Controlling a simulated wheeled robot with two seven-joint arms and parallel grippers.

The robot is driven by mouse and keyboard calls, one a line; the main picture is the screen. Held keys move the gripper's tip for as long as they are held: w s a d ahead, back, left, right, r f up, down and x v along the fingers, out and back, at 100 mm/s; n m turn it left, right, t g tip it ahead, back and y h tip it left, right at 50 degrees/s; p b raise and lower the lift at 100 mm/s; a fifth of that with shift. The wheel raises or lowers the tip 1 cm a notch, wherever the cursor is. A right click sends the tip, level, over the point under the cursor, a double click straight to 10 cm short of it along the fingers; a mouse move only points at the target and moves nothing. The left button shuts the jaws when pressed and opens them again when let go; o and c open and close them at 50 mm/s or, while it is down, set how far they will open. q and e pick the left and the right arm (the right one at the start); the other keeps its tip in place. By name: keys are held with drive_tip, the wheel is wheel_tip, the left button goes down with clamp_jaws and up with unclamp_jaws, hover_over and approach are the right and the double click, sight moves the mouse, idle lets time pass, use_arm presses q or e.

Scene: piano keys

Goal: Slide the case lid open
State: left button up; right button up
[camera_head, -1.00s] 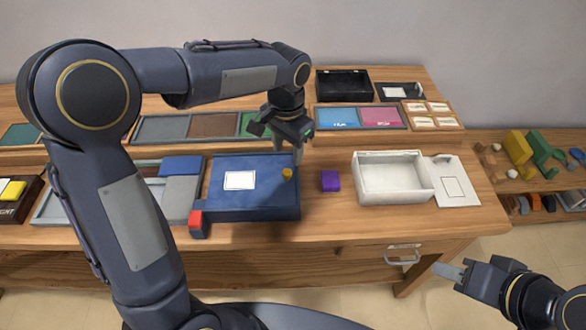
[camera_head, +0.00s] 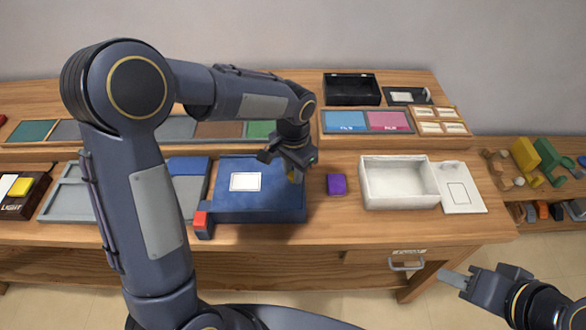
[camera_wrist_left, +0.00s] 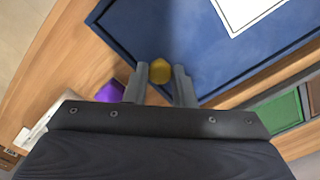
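The blue case (camera_head: 225,205) lies on the table with its flat lid on top, which bears a white label (camera_head: 246,181). A small yellow knob (camera_head: 291,179) sits near the lid's right edge; it also shows in the left wrist view (camera_wrist_left: 160,71). My left gripper (camera_head: 294,174) is over the knob, pointing down. In the left wrist view its two fingers (camera_wrist_left: 160,82) are apart, with the knob between the tips; contact is not clear. My right gripper (camera_head: 455,278) is low at the right, away from the case; its finger gap cannot be made out.
A red block (camera_head: 202,222) is at the case's front left corner. A purple block (camera_head: 336,184) stands just right of the case. Further right are an open white box (camera_head: 398,200) and its white lid (camera_head: 466,194). A raised shelf with panels and a black box (camera_head: 351,90) is behind.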

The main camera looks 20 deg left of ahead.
use_arm(q)
clamp_jaws()
drive_tip(key=shift+a, duration=0.1)
approach(218, 182)
wheel_tip(218, 182, down, 5)
drive_tip(key=shift+f, duration=0.2)
drive_tip(key=o, duration=0.6)
unclamp_jaws()
wheel_tip(218, 182, up, 8)
drive_tip(key=shift+f, duration=0.1)
